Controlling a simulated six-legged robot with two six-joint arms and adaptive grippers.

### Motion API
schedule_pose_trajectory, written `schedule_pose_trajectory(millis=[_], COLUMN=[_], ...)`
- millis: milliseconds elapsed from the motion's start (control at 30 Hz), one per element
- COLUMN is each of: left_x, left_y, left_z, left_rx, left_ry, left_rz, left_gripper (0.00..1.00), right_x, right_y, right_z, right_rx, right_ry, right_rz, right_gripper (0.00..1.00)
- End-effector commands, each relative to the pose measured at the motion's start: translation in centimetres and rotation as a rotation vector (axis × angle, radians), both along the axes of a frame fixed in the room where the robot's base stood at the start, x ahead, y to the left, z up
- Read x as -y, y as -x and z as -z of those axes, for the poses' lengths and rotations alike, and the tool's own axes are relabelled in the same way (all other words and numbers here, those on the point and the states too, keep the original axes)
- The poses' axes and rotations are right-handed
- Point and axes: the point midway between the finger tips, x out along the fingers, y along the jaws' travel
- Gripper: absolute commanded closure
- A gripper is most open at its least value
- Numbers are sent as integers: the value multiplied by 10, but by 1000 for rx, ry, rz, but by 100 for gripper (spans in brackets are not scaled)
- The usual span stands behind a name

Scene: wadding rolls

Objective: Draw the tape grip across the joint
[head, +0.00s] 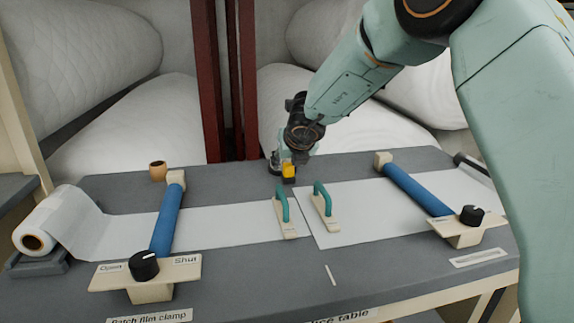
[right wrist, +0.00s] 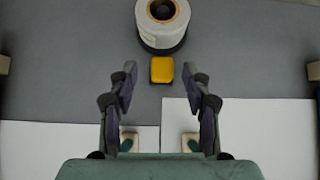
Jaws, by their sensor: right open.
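The yellow tape grip (head: 289,171) sits on the grey table at the back end of the joint (head: 304,217) between two white film sheets. In the right wrist view the yellow grip (right wrist: 162,71) is in front of a white tape roll (right wrist: 162,25) on a dark base. My right gripper (head: 284,160) is above the back of the table, beside the yellow grip in the picture. In its wrist view the open fingers (right wrist: 160,82) are spread on either side of the grip, with visible gaps. In the head view my gripper hides most of the tape roll. My left gripper is not in view.
Two teal-handled wooden blocks (head: 284,214) (head: 324,206) stand on the sheets, either side of the joint. Blue clamp bars with black knobs cross the left sheet (head: 167,220) and right sheet (head: 416,190). A film roll (head: 38,235) is at left, a small brown cup (head: 158,171) behind.

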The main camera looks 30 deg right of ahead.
Motion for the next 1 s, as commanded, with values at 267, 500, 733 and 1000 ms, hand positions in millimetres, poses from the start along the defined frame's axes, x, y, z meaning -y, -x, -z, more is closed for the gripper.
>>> schedule_pose_trajectory(millis=[267,500,733,1000], left_x=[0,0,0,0], left_y=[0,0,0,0], left_z=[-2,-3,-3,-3], left_rx=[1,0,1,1], left_ry=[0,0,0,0], left_rz=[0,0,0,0], left_gripper=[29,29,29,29], right_x=[6,6,7,7], right_y=[-21,-25,-25,-25], right_z=[20,23,23,22], right_rx=[0,1,0,0], right_ry=[1,0,0,1], right_rz=[1,0,0,1], right_gripper=[51,51,61,84])
